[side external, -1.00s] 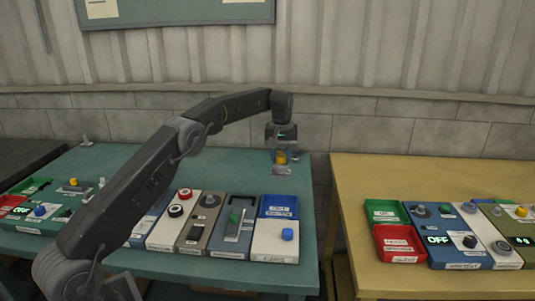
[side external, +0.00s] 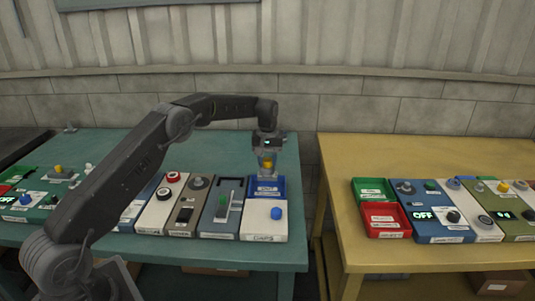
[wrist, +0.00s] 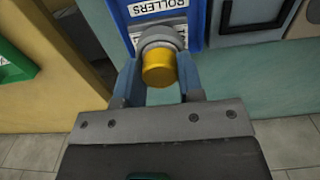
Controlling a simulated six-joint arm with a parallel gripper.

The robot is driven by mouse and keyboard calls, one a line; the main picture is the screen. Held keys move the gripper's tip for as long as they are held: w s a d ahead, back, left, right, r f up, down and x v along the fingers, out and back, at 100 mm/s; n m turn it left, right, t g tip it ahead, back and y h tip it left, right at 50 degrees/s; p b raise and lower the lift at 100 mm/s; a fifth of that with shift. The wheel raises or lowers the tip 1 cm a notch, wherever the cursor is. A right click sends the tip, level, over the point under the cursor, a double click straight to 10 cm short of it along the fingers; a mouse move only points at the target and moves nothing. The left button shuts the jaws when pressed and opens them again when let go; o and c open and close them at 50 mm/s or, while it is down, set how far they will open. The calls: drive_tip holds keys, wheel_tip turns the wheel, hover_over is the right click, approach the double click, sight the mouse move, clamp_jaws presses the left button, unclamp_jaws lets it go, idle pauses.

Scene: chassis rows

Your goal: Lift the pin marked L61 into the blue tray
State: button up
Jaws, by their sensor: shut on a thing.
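My gripper (side external: 267,165) is shut on a pin with a yellow end and a grey collar. The pin (wrist: 159,66) sits between the two blue-grey fingers in the wrist view. Its L61 mark cannot be read. The blue tray (side external: 280,187) is at the back right of the teal table, behind a white panel with a blue knob. My gripper holds the pin over the tray. In the wrist view the tray (wrist: 197,22) lies just beyond the pin, with a label reading ROLLERS. The tray's inside is partly hidden by the pin and gripper.
A row of panels with knobs and switches, including a grey-blue slider panel (side external: 222,208), runs left of the tray. Across a gap, the yellow table (side external: 335,165) holds a green tray (side external: 374,190), a red tray (side external: 386,219) and more panels.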

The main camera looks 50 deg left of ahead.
sight(268, 173)
drive_tip(key=shift+f, duration=2.7)
drive_tip(key=o, duration=1.2)
wheel_tip(268, 173, up, 14)
drive_tip(key=shift+f, duration=0.1)
